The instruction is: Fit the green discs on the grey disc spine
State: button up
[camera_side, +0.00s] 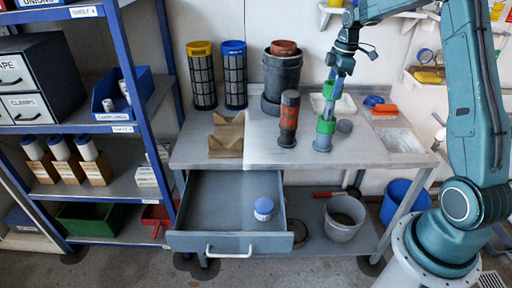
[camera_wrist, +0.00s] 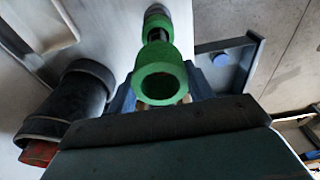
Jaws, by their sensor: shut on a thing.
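A green disc (camera_side: 332,89), a thick ring, is in my gripper (camera_side: 331,90) above the workbench. In the wrist view the fingers (camera_wrist: 160,90) are at either side of this green ring (camera_wrist: 161,82), and its hole faces the camera. A second green disc (camera_side: 325,126) sits lower, around the grey disc spine (camera_side: 322,144), which stands upright on the bench. The wrist view also shows this lower green disc (camera_wrist: 154,22) beyond the held one, with a dark rod between them. I cannot tell whether the rod enters the held disc.
A black and red cylinder (camera_side: 289,120) stands close left of the spine. A small grey round piece (camera_side: 345,126) lies to its right. Behind are a grey bucket (camera_side: 283,75) and a white tray (camera_side: 345,103). A tan block (camera_side: 226,137) is at left. The drawer (camera_side: 218,213) is open.

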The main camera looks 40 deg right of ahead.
aim_at(330, 107)
jog(key=shift+f, duration=4.15)
jog(key=o, duration=1.1)
jog(key=shift+c, duration=0.2)
jog(key=shift+r, duration=0.1)
notch_tip(330, 107, up, 14)
jog(key=s+d, duration=0.1)
jog(key=shift+f, duration=0.25)
jog(key=shift+s, duration=0.1)
dwell(0.4)
